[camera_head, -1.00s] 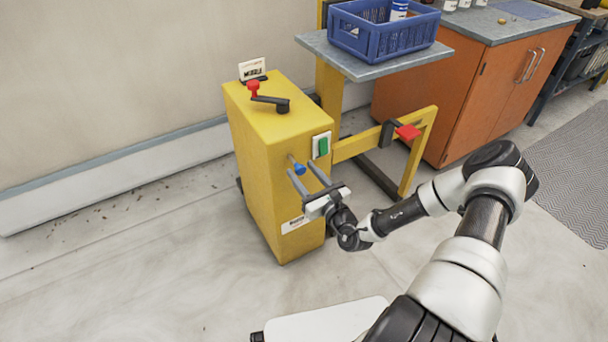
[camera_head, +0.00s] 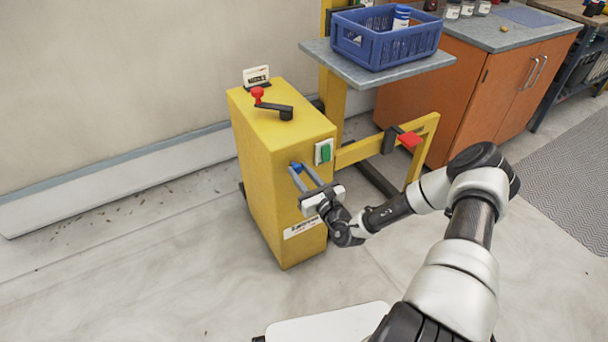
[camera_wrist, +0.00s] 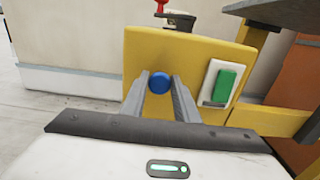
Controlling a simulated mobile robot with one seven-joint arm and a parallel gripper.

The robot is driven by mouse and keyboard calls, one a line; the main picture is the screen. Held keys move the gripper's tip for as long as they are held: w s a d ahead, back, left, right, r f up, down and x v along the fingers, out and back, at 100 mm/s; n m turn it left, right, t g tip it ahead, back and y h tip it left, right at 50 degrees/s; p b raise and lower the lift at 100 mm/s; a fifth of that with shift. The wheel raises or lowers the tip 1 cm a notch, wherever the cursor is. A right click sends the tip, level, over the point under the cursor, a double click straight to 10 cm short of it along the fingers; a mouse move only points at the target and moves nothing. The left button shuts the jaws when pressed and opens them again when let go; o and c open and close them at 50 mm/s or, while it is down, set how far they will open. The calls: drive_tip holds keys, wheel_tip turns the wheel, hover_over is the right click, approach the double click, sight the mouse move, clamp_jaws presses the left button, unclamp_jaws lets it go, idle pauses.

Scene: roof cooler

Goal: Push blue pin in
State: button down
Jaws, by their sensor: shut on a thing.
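The blue pin (camera_head: 296,168) is on the side face of the yellow box (camera_head: 280,190), left of the green switch. In the head view its blue knob shows close to the box face, partly hidden by my fingers. In the wrist view the round blue knob (camera_wrist: 159,83) sits between the tips of my two grey fingers. My gripper (camera_head: 299,167) is shut on the blue pin, with its fingertips close to the yellow face. The pin's shaft is hidden in the wrist view.
A green switch (camera_head: 325,152) on a white plate is right of the pin. A black crank with a red knob (camera_head: 257,92) is on the box top. A grey shelf (camera_head: 375,66) holds a blue crate (camera_head: 372,50). A red pedal (camera_head: 409,139) is on the yellow frame.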

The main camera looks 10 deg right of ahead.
drive_tip(key=shift+w, duration=0.15)
drive_tip(key=c, duration=1.4)
unclamp_jaws()
drive_tip(key=shift+a, duration=0.1)
drive_tip(key=p+v, duration=0.3)
drive_tip(key=v, duration=1.4)
drive_tip(key=shift+r, duration=0.1)
